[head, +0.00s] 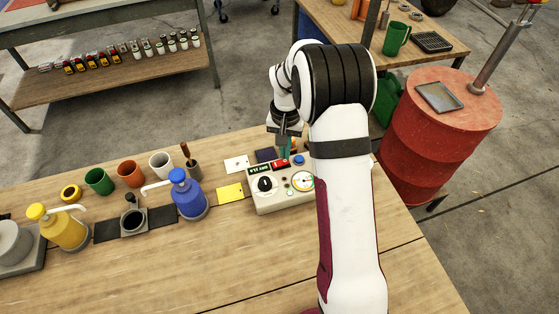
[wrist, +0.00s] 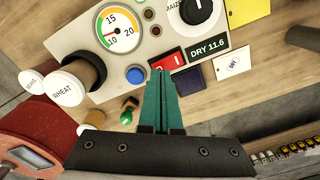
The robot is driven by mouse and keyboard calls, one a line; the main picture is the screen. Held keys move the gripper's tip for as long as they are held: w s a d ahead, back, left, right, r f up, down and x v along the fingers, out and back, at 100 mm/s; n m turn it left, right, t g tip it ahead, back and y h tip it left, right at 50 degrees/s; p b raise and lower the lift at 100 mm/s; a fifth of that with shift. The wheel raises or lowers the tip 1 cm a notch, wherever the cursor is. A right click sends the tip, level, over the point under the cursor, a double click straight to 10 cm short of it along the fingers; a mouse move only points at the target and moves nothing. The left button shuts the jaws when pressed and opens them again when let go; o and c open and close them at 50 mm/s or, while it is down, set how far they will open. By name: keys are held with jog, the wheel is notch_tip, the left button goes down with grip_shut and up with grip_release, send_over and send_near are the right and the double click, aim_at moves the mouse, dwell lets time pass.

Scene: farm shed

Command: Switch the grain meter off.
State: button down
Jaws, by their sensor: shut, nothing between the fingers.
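The grain meter (head: 283,204) is a pale box on the wooden bench, left of my arm. Its top carries a red rocker switch (wrist: 169,62) with white marks, a dark green display (wrist: 209,48) reading "DRY 11.6", a blue button (wrist: 135,75), a round gauge (wrist: 118,29) and a black knob (head: 265,184). My gripper (wrist: 160,73) is shut and empty, its teal fingers pointing at the meter's edge by the switch. The fingertips overlap the switch's near edge in the wrist view; I cannot tell whether they touch. In the head view the fingers partly cover the meter's back edge.
A yellow card (head: 230,193) and a blue pump bottle (head: 187,195) stand left of the meter. A container labelled "WHEAT" (wrist: 67,92) is beside the meter in the wrist view. A red drum (head: 432,135) stands right of the bench.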

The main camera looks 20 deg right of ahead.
aim_at(285, 162)
jog(key=shift+f, duration=0.85)
dwell(0.3)
notch_tip(285, 162, up, 7)
jog(key=shift+f, duration=0.2)
jog(key=shift+r, duration=0.25)
dwell(0.3)
jog(key=shift+s+r, duration=0.1)
jog(key=s+a+r, duration=0.3)
jog(key=s, duration=0.4)
jog(key=s+a+r+y, duration=0.1)
jog(key=s+a+r, duration=0.1)
jog(key=s+r, duration=0.3)
jog(key=s+a+r, duration=0.2)
jog(key=s+a, duration=0.1)
jog(key=s, duration=0.5)
jog(key=s+a+f, duration=0.1)
jog(key=s+a, duration=0.1)
jog(key=s, duration=0.9)
jog(key=shift+f+y, duration=0.35)
jog(key=shift+y, duration=0.05)
jog(key=shift+s+a, duration=0.1)
